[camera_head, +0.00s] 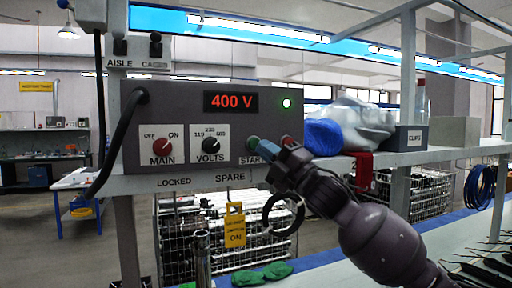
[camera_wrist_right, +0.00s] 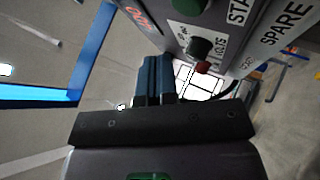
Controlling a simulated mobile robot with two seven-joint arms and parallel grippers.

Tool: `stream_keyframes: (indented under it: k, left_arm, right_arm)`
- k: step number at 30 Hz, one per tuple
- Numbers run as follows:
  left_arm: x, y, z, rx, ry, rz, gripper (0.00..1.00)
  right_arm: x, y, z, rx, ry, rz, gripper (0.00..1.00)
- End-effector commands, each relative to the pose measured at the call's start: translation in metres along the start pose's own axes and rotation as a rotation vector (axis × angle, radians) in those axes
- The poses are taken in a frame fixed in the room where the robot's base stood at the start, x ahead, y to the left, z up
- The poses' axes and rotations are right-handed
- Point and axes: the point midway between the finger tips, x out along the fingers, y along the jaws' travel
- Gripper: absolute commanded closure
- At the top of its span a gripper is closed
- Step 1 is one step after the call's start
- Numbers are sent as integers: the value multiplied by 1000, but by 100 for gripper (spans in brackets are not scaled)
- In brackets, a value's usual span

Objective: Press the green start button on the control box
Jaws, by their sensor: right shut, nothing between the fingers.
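The grey control box (camera_head: 175,103) sits on a shelf in the head view, its display (camera_head: 231,101) reading 400 V. The green start button (camera_head: 253,143) is on its lower right, above a START label. It also shows at the top edge of the right wrist view (camera_wrist_right: 190,5). My right gripper (camera_head: 273,165) is shut and empty, with its blue fingertips close to the START label, below and right of the button. Its closed fingers also show in the right wrist view (camera_wrist_right: 157,62). I cannot tell whether they touch the box. My left gripper is out of view.
A red MAIN knob (camera_head: 162,147) and a black VOLTS knob (camera_head: 211,146) are left of the button. A red button (camera_head: 287,140) is to its right, partly behind my gripper. A green lamp (camera_head: 286,103) is lit. A blue and white bundle (camera_head: 350,128) lies right of the box.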

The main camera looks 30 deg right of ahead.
Motion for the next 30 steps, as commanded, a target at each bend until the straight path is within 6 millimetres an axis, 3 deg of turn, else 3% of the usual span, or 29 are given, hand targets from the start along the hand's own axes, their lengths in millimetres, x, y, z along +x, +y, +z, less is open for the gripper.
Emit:
stream_keyframes:
  k: [9, 30]
  left_arm:
    - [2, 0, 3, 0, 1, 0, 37]
    - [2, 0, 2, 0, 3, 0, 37]
  right_arm:
    - [-15, 11, -11, 1, 1, 0, 100]
    - [-16, 12, -12, 1, 0, 0, 100]
